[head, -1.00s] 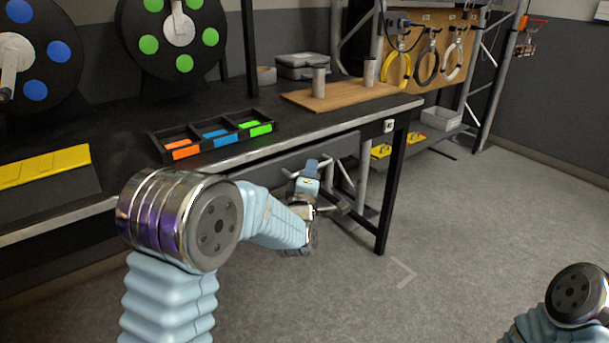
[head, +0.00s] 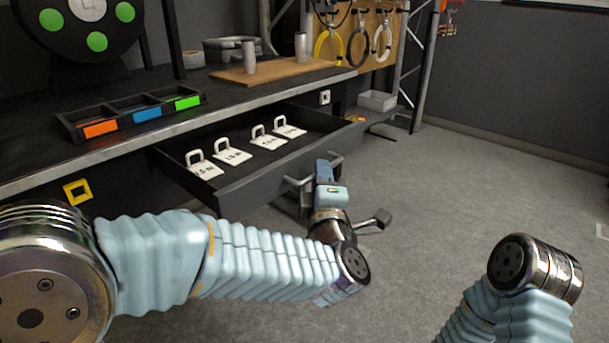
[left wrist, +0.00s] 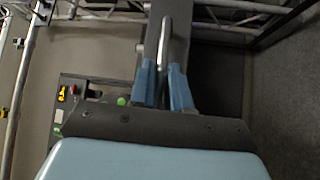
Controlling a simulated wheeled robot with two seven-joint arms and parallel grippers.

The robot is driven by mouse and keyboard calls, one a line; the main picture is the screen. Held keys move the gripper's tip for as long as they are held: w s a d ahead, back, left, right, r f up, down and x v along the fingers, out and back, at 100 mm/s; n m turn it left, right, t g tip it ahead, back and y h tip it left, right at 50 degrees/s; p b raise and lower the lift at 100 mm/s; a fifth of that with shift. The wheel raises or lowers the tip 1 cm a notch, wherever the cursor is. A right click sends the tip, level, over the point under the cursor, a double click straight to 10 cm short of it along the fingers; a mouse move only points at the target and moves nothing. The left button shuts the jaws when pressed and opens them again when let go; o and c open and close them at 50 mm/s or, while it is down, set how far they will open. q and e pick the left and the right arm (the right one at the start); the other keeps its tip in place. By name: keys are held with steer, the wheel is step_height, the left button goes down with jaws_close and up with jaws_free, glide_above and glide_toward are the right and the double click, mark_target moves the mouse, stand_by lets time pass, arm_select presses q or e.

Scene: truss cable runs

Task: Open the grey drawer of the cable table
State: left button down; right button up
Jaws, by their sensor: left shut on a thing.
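The grey drawer (head: 250,192) of the cable table (head: 120,150) stands pulled out below the tabletop in the head view. Inside lie several white tags with loop handles and printed labels. My left gripper (head: 318,174) is at the right part of the drawer front, shut on the drawer's bar handle (head: 296,183). In the left wrist view the bar (left wrist: 166,45) runs between the two blue fingers (left wrist: 164,88). Only part of my right arm shows at the lower right of the head view; its gripper is out of view.
On the tabletop are a black tray (head: 130,115) with orange, blue and green fronts, a wooden board (head: 270,70) with two metal cylinders, and a green-dotted reel (head: 85,20). Cable loops hang at the back. Open floor (head: 440,190) lies to the right.

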arm_select(q)
steer(key=shift+s+d+f, duration=0.1)
steer(key=shift+s+d, duration=0.25)
steer(key=shift+d, duration=0.05)
steer(key=c, duration=1.2)
jaws_free()
steer(key=shift+o, duration=0.2)
steer(key=shift+s, duration=0.1)
steer(key=s+d+f+b, duration=0.1)
steer(key=s, duration=1.2)
steer(key=shift+s+d+f, duration=0.2)
steer(key=shift+d+f, duration=0.1)
steer(key=shift+f, duration=0.1)
steer(key=shift+w, duration=0.1)
